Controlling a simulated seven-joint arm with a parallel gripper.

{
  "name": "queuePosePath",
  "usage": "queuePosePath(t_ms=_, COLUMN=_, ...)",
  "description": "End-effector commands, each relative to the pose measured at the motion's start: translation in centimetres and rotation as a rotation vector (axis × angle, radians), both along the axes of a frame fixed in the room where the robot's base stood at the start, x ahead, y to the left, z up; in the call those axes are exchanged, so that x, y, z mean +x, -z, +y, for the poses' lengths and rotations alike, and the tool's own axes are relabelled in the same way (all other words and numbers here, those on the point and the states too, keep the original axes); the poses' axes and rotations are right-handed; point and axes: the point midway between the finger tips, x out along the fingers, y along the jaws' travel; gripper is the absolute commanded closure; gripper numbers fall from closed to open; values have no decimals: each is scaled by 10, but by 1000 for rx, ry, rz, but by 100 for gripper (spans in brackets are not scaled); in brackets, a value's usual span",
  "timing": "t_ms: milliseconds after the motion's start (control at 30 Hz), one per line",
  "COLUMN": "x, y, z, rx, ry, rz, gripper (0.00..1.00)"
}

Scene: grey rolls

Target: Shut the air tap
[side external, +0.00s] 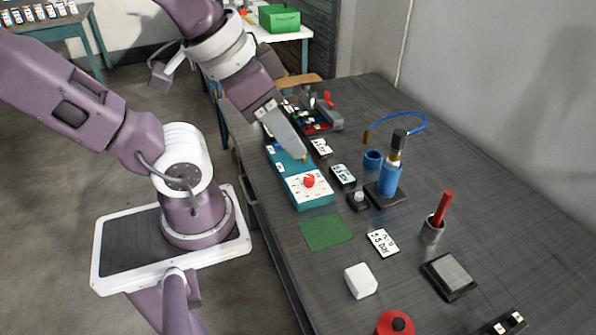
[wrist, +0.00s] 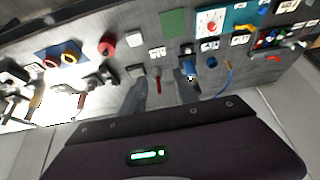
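No part is clearly marked as the air tap. A round red knob (side external: 309,181) sits on the white marked face of a teal box (side external: 284,163); it also shows in the wrist view (wrist: 211,26). A blue cylinder (side external: 390,180) with a brass and black top stands to its right, and a thin blue hose (side external: 408,115) curves behind it. A small red lever-like part (side external: 328,98) shows at the bench's back. My gripper (side external: 303,157) is above the teal box, apart from the red knob. In the wrist view its two fingers (wrist: 160,77) are apart with nothing held between them.
A green mat (side external: 326,232), a white cube (side external: 361,281) and a grey pad (side external: 449,275) lie toward the front. A red-handled tool (side external: 442,207) stands in a grey cup. Label cards lie between. Small parts crowd the back.

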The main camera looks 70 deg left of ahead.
Motion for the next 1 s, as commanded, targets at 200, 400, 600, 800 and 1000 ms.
queuePosePath(t_ms=200, x=0, y=0, z=0, rx=0, ry=0, rz=0, gripper=64)
queuePosePath(t_ms=400, x=0, y=0, z=0, rx=0, ry=0, rz=0, gripper=64)
queuePosePath(t_ms=600, x=11, y=-3, z=5, rx=5, ry=-12, rz=19, gripper=63)
queuePosePath(t_ms=800, x=111, y=1, z=78, rx=28, ry=-96, rz=181, gripper=63)
queuePosePath(t_ms=1000, x=179, y=81, z=227, rx=6, ry=-170, rz=360, gripper=63)
